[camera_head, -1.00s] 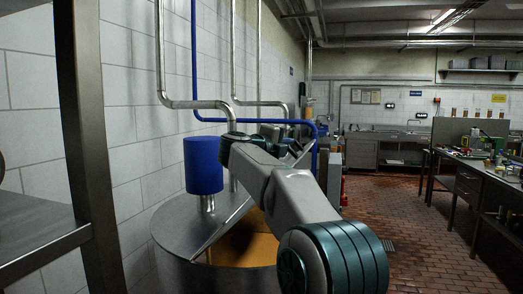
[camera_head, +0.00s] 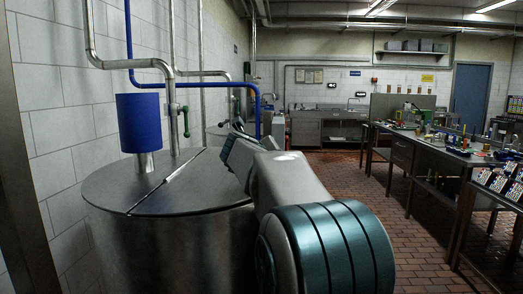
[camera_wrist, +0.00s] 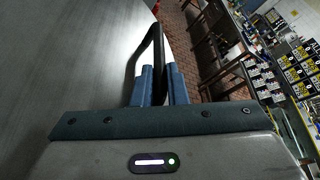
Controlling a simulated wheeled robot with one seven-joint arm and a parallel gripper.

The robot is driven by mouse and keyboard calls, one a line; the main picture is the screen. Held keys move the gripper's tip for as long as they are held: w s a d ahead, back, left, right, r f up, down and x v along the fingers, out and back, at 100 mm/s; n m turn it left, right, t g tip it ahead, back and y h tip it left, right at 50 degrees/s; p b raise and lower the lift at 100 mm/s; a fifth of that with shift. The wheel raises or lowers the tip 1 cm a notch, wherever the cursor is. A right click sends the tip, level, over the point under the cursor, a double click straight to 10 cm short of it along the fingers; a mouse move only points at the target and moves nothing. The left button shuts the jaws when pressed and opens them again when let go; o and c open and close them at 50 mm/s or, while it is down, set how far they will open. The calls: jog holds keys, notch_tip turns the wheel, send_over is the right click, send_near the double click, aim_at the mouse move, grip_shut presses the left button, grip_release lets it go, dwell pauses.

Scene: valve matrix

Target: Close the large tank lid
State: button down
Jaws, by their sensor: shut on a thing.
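The large metal tank (camera_head: 170,250) stands at the left in the head view, with a blue cylinder (camera_head: 139,122) on its fixed top half. The hinged lid half (camera_head: 203,188) lies flat, about level with the fixed half, and a straight seam parts them. No opening into the tank shows. In the wrist view my gripper (camera_wrist: 160,82) has its blue fingers shut on the dark lid handle (camera_wrist: 152,42) near the lid's edge. The grey lid surface (camera_wrist: 85,60) fills the left of that view. In the head view my arm hides the gripper and handle.
Pipes (camera_head: 172,80) run up the tiled wall behind the tank. A workbench (camera_head: 440,150) with many small items stands at the right. The brick floor (camera_head: 350,185) between tank and bench is clear. A dark metal post (camera_head: 25,200) stands at the left edge.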

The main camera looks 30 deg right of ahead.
jog(key=shift+d+f, duration=0.1)
jog(key=shift+f, duration=0.6)
jog(key=shift+f, duration=0.15)
jog(key=c, duration=1.5)
grip_release()
jog(key=shift+o, duration=0.2)
jog(key=shift+s, duration=0.1)
jog(key=shift+r, duration=0.25)
jog(key=v, duration=1.3)
jog(key=shift+s+r, duration=0.1)
jog(key=shift+s, duration=0.1)
jog(key=shift+a, duration=0.2)
